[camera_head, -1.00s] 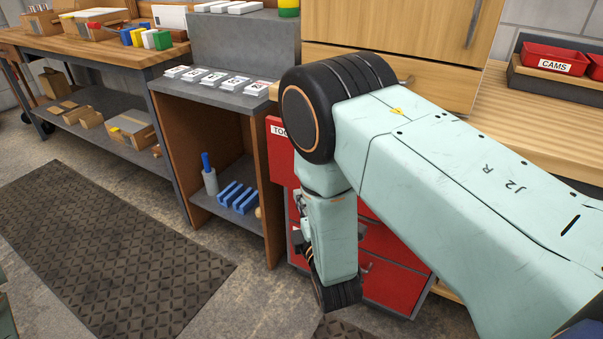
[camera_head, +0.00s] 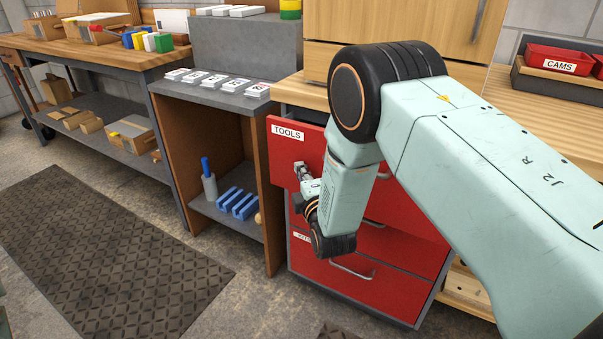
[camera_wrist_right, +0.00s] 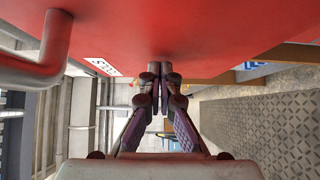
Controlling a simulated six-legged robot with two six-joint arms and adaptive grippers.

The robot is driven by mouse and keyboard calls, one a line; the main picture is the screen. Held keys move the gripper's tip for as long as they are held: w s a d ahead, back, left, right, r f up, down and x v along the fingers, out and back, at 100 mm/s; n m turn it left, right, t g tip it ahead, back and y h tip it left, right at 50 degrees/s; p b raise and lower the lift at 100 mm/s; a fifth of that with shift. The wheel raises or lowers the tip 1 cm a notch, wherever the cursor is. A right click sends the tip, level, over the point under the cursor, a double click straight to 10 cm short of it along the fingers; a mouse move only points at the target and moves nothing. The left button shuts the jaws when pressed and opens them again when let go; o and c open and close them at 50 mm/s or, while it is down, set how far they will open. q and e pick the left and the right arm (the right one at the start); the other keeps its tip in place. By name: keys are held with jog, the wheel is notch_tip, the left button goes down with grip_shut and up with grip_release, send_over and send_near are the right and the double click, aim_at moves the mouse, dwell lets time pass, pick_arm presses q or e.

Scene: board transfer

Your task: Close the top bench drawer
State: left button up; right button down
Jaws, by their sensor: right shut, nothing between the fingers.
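The top bench drawer (camera_head: 284,158) has a red front with a "TOOLS" label and stands out past the drawers below it. My arm hides much of its right part. Its front also fills the top of the right wrist view (camera_wrist_right: 190,30), with a grey bar handle (camera_wrist_right: 50,45) at left. My right gripper (camera_head: 300,168) is shut and empty, in front of the drawer face below the label. In the wrist view its fingertips (camera_wrist_right: 160,68) are at the red face; I cannot tell whether they touch. My left gripper is not in view.
A lower red drawer (camera_head: 350,285) with a bar handle sits flush in the cabinet. An open shelf unit (camera_head: 222,215) with blue holders stands to the left. A wooden cabinet (camera_head: 400,25) stands on the bench above. The floor by the dark mat (camera_head: 90,260) is clear.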

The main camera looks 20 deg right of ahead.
jog(key=w+d+b, duration=0.1)
jog(key=w+d, duration=0.1)
jog(key=d, duration=0.1)
jog(key=w+d+b, duration=0.1)
jog(key=w+d, duration=0.2)
jog(key=shift+w+d+f, duration=0.15)
jog(key=shift+w+d, duration=0.45)
jog(key=shift+d, duration=0.05)
jog(key=shift+d+r, duration=0.1)
jog(key=shift+r, duration=0.25)
